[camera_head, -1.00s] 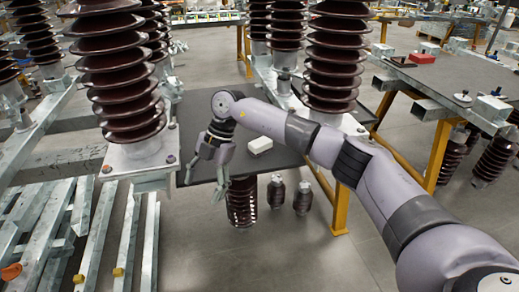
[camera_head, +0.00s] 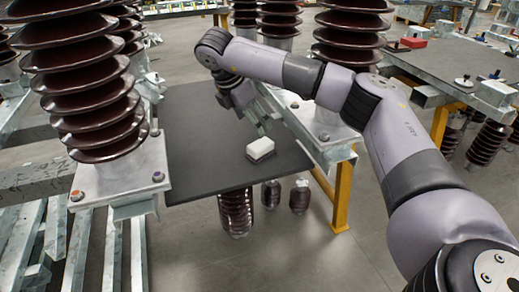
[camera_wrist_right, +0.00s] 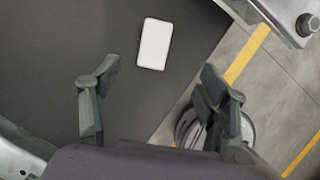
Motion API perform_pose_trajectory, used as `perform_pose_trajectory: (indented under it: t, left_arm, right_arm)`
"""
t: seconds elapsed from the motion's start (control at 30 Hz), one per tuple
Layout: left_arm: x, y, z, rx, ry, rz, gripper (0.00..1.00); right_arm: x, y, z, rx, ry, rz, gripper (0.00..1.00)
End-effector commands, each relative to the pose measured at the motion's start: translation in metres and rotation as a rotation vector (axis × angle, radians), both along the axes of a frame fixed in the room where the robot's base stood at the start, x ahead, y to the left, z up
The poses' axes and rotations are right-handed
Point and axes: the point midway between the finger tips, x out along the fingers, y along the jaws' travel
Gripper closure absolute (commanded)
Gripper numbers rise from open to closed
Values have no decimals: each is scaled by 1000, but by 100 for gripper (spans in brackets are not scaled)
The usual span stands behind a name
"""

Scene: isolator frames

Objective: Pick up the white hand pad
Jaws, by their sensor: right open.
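The white hand pad (camera_head: 257,148) lies on the dark table top (camera_head: 200,170) in the head view. It is a small white block with a darker lower edge. In the right wrist view the pad (camera_wrist_right: 155,43) lies flat on the dark surface, beyond the fingertips and between their lines. My right gripper (camera_head: 262,118) is above the table, just behind the pad in the head view. Its two fingers are spread apart in the right wrist view (camera_wrist_right: 160,78), with nothing between them. My left gripper is not in view.
A ribbed brown insulator (camera_head: 85,85) on a metal base stands left of the table. Another insulator (camera_head: 350,35) stands behind my right arm. A metal beam (camera_head: 310,135) runs along the table's right side. A yellow leg (camera_head: 342,195) stands below it.

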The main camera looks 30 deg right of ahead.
Motion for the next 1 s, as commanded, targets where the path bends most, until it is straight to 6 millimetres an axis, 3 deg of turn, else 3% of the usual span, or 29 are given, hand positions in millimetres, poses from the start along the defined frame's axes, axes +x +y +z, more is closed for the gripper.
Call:
perform_pose_trajectory:
  t: [0.1, 0.3, 0.53, 0.8, 1.0]
  left_arm:
    - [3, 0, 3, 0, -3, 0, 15]
    - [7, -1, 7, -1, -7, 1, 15]
    - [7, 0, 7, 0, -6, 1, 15]
    - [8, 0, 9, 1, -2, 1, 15]
    - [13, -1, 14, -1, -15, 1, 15]
  right_arm:
    - [1, -10, -26, 1, 3, 0, 31]
    - [4, -21, -54, 2, 2, 1, 31]
    - [6, -26, -69, 2, 2, 1, 31]
    - [12, -40, -104, 3, 3, 2, 31]
    - [12, -42, -109, 3, 1, 3, 31]
